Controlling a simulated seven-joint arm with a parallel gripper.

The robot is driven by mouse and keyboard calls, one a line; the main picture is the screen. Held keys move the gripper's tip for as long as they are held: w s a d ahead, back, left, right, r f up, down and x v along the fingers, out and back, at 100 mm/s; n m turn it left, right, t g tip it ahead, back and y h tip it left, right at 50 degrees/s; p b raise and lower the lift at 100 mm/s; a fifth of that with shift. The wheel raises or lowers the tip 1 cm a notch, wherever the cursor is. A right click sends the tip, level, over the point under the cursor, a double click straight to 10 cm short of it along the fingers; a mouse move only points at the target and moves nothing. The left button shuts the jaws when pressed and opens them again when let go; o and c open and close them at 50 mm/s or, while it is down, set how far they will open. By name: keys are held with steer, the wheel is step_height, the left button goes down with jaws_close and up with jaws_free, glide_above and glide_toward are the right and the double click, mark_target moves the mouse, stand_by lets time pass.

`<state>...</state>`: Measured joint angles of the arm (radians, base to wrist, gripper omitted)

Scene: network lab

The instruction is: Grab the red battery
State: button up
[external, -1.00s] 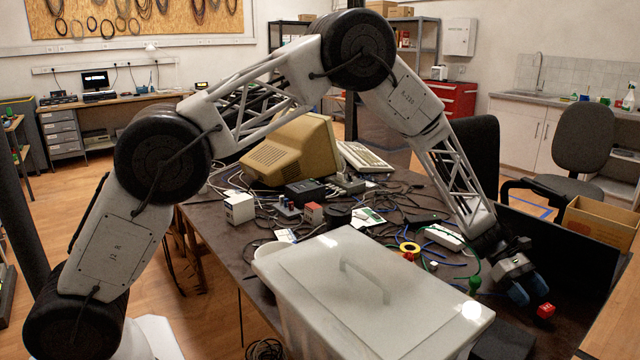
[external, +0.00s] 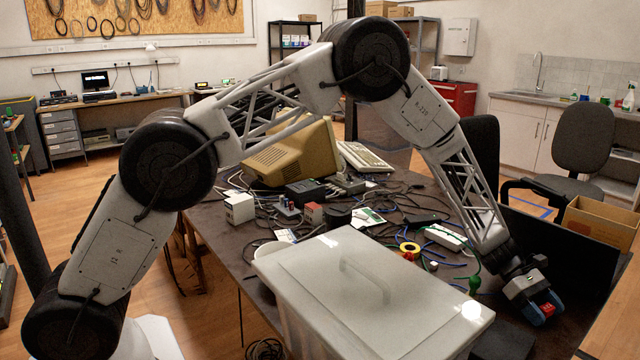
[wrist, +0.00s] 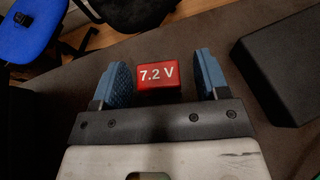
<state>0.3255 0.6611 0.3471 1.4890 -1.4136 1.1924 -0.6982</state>
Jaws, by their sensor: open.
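The red battery (wrist: 160,88), marked "7.2 V", lies on the dark table top (wrist: 212,32) near its right end. In the wrist view it sits between the two blue fingers of my gripper (wrist: 162,82), with a gap on each side. The gap to the left finger looks a little smaller or about equal to the right one. In the external view my gripper (external: 542,312) is low over the battery (external: 546,309), its blue fingers on both sides. The fingers are open and hold nothing.
A dark block (wrist: 285,70) lies right of my gripper in the wrist view. A large pale lidded bin (external: 375,290) stands left of my gripper in the external view. A dark upright panel (external: 560,250) is behind it. Cables and a green knob-like object (external: 475,283) lie nearby.

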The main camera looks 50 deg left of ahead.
steer(key=shift+x, duration=1.05)
steer(key=shift+c, duration=0.5)
steer(key=c, duration=0.9)
